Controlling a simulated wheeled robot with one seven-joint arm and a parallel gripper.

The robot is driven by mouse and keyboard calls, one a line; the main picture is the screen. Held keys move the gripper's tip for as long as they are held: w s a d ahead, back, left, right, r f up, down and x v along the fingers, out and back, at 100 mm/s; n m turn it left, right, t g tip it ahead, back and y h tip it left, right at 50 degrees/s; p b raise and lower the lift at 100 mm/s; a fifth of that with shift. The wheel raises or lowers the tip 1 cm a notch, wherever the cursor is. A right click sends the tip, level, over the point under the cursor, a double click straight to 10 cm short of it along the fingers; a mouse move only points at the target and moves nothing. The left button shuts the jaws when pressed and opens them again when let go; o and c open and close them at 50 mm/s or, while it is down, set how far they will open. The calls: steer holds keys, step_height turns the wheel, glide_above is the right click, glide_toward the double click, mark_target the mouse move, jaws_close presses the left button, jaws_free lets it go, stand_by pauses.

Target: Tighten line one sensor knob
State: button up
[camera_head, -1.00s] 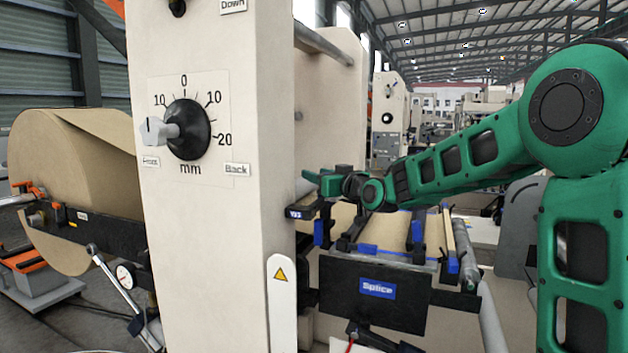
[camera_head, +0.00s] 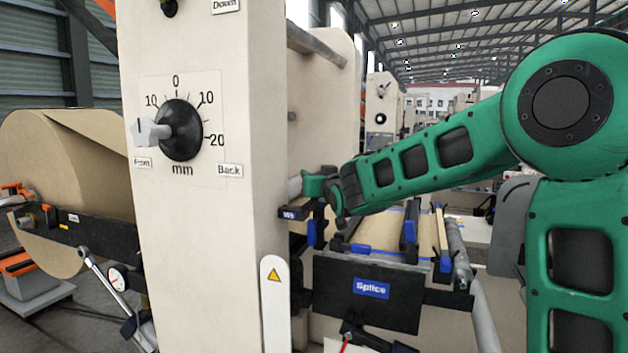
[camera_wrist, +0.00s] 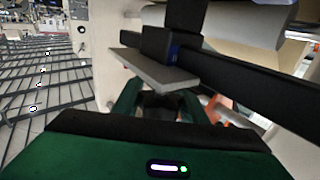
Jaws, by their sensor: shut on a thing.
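My gripper (camera_wrist: 158,104) is at the bottom middle of the wrist view, its two green fingers shut on a small dark knob (camera_wrist: 158,101). The knob sits beside a grey plate (camera_wrist: 155,70) joined to a black bracket with a blue label (camera_wrist: 174,52). I cannot read that label or see the knob's full shape. In the head view, my gripper (camera_head: 314,186) is beside the cream column, just above a black bracket with a small blue label (camera_head: 289,213). The knob is hidden there by my gripper and wrist.
The cream column (camera_head: 205,260) with a black dial (camera_head: 181,131) stands left of my arm. The black splice panel (camera_head: 368,291) and blue-marked bars (camera_head: 409,229) lie below my forearm. A kraft roll (camera_head: 65,170) is at far left. A black beam (camera_wrist: 250,75) crosses close to my gripper.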

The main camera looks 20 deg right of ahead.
steer(key=shift+r, duration=0.35)
steer(key=o, duration=1.1)
steer(key=shift+c, duration=0.2)
steer(key=shift+f, duration=0.15)
steer(key=shift+s, duration=0.15)
steer(key=s, duration=1)
steer(key=shift+s, duration=0.2)
steer(key=shift+f, duration=0.1)
